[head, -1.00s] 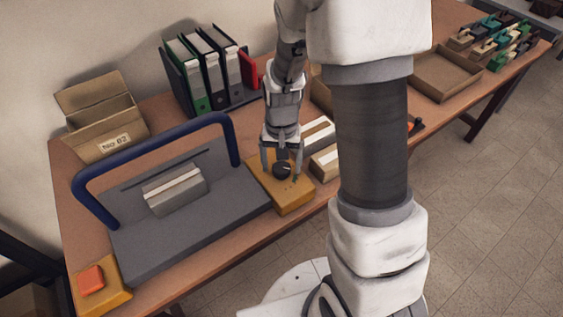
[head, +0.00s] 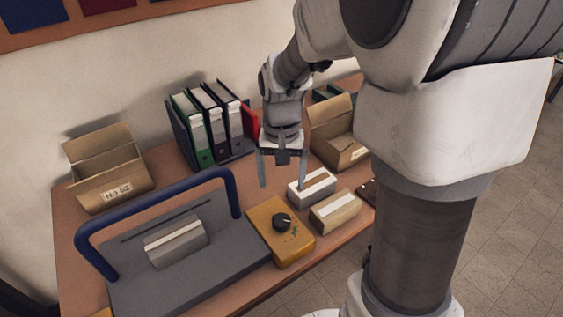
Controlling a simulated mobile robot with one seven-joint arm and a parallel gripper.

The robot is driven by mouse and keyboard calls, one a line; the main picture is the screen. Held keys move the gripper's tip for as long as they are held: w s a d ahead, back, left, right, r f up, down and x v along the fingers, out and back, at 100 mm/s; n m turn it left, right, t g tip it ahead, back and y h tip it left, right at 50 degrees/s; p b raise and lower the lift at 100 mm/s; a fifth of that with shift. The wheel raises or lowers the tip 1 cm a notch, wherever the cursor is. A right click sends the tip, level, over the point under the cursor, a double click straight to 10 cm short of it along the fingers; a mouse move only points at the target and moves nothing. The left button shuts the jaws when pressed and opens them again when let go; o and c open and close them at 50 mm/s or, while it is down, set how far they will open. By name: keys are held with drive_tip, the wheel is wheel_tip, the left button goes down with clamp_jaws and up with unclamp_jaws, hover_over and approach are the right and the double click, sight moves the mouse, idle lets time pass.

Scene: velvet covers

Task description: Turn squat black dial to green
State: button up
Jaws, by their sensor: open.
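The squat black dial (head: 281,220) sits on top of a yellow-orange box (head: 265,241) on the table. A pale pointer line shows on the dial, towards its right side. A small green mark (head: 295,232) is on the box top, at the lower right of the dial. The pointer's exact alignment with the mark is too small to tell. My gripper (head: 282,186) is open and empty, fingers down, above and behind the dial in the head view. It is apart from the dial.
A grey board with a blue bar handle (head: 155,190) stands left of the yellow box. White (head: 312,187) and tan (head: 335,211) blocks lie to its right. Binders (head: 205,125) and cardboard boxes (head: 107,168) stand behind. My arm hides the right of the table.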

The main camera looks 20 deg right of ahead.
drive_tip(key=shift+r, duration=1.8)
drive_tip(key=s+r+n+t, duration=0.4)
drive_tip(key=s+r, duration=0.5)
drive_tip(key=s, duration=0.5)
drive_tip(key=shift+s+r+t, duration=0.3)
drive_tip(key=shift+t, duration=0.5)
